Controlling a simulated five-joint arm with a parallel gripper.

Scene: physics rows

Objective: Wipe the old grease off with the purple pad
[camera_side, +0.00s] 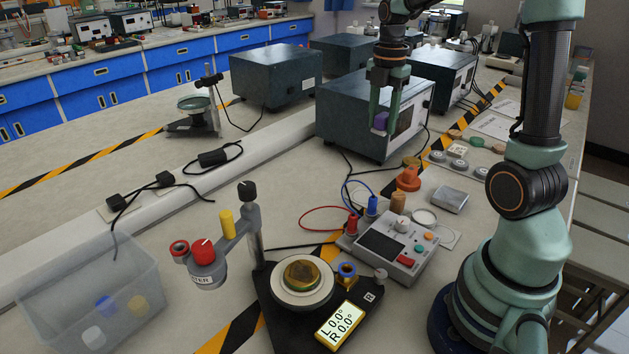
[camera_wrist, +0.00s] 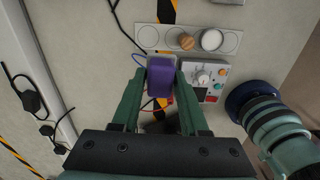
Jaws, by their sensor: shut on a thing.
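The purple pad (camera_side: 380,121) is between the fingers of my gripper (camera_side: 380,128), which is shut on it. The pad is held up in the air in front of a dark instrument box. In the wrist view the pad (camera_wrist: 161,80) fills the space between the green fingertips of my gripper (camera_wrist: 160,72). A round disc with a mottled yellow-brown, greasy-looking face (camera_side: 301,272) lies on a white plate (camera_side: 277,290) on a black stand at the front. My gripper is well behind and above this disc. I cannot make out the disc in the wrist view.
A grey arm with a red-topped cylinder (camera_side: 203,252) stands left of the disc. A grey control box (camera_side: 385,246) stands behind. A clear bin (camera_side: 60,300) is at left.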

